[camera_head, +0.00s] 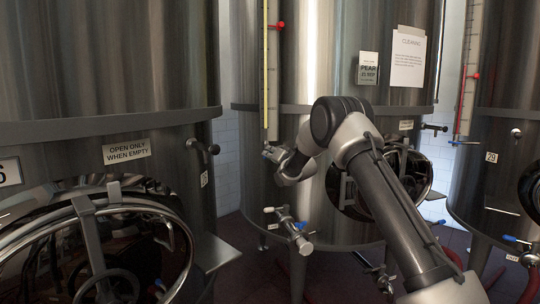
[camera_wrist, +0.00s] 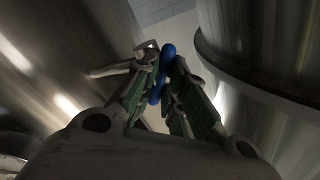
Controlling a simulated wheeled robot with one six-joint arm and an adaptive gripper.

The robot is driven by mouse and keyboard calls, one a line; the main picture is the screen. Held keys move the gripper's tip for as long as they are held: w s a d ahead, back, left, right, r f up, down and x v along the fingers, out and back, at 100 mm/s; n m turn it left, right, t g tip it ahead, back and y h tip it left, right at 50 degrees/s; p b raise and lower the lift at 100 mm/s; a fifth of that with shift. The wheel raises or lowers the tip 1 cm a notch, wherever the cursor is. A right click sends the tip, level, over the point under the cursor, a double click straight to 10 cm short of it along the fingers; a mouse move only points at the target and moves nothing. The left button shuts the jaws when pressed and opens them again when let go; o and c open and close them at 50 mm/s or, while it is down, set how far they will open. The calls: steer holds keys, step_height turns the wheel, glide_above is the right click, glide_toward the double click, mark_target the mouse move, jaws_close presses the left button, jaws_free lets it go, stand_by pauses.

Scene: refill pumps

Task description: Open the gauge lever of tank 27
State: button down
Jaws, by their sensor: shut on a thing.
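The middle tank (camera_head: 290,205) is steel with a tall yellow gauge scale (camera_head: 265,70) on its front left; I cannot read its number. My gripper (camera_head: 275,154) is at the bottom end of this gauge, in front of the tank wall. In the wrist view a blue lever (camera_wrist: 167,55) sits between the two fingers of my gripper (camera_wrist: 163,84), which are shut on it. Its lower part reaches down between the green finger pads. A metal fitting (camera_wrist: 125,68) shows beside the left finger. In the head view the lever is mostly hidden by my gripper.
Below my gripper a valve with a blue handle (camera_head: 300,226) sticks out of the middle tank. A round hatch (camera_head: 408,180) is partly behind my arm. The left tank (camera_head: 100,60) has a large hatch (camera_head: 105,250). The right tank carries a 29 label (camera_head: 491,157).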

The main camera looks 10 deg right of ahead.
steer(key=shift+n+g+h, duration=0.3)
steer(key=shift+n+g, duration=0.1)
steer(key=shift+n, duration=1.4)
steer(key=shift+n+g+h, duration=0.3)
steer(key=shift+n+g, duration=0.1)
steer(key=shift+n, duration=1.4)
steer(key=c, duration=1.5)
jaws_free()
steer(key=shift+o, duration=0.2)
steer(key=shift+r, duration=0.1)
steer(key=shift+s, duration=0.1)
steer(key=v, duration=1.1)
steer(key=shift+s, duration=0.4)
